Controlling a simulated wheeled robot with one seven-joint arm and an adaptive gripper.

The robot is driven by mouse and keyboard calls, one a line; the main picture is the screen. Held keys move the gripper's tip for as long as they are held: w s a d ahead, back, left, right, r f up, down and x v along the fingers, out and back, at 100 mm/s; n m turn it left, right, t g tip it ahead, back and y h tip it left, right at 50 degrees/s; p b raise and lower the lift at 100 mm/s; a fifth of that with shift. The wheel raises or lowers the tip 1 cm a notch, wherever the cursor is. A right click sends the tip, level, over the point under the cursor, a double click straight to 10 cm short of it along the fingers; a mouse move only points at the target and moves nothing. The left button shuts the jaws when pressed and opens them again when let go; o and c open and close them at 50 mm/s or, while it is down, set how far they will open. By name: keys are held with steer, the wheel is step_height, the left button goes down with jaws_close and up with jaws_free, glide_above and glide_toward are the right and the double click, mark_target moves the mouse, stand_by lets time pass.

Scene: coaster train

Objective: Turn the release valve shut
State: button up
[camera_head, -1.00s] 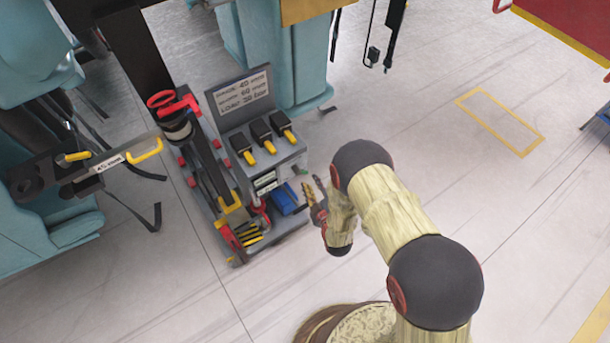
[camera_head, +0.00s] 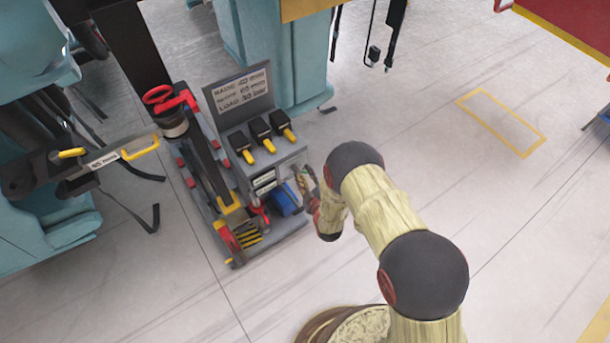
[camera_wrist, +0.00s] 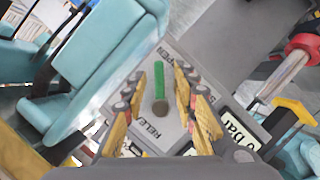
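The release valve is a green lever handle (camera_wrist: 159,87) with a dark round end, on a grey panel (camera_wrist: 180,62) in the wrist view. Lettering lies around it; I can read part of "RELEASE" below and "OPEN" near its far end. My gripper (camera_wrist: 168,76) is open, with its yellow-padded fingers on either side of the handle. I cannot tell if either finger touches it. In the head view my gripper (camera_head: 307,183) is at the right side of the grey console (camera_head: 277,165), and the valve is too small to make out clearly.
The console carries several black-and-yellow levers (camera_head: 261,136), a sign (camera_head: 241,92) and a blue block (camera_head: 285,199). A red-handled part (camera_head: 172,103) stands to its left. Teal seats (camera_head: 40,215) flank the console.

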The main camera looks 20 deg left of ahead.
steer(key=shift+c, duration=0.8)
jaws_close()
steer(key=m+g+y, duration=0.1)
steer(key=m, duration=0.2)
steer(key=s+a+m+g+y, duration=0.1)
steer(key=m+g, duration=0.1)
steer(key=m, duration=0.1)
steer(key=s+a+m+g+y, duration=0.1)
steer(key=m+g+y, duration=0.1)
steer(key=m, duration=0.1)
steer(key=shift+s+a+f+m+b, duration=0.1)
steer(key=shift+s+f+m+b, duration=0.15)
steer(key=shift+m+b, duration=0.05)
steer(key=shift+s+a+r+m+g+y, duration=0.2)
steer(key=shift+m+g+y, duration=0.1)
steer(key=shift+m+y, duration=0.25)
steer(key=shift+s+a+r+m+g+y, duration=0.15)
steer(key=shift+m+g+y, duration=0.2)
steer(key=shift+m, duration=0.4)
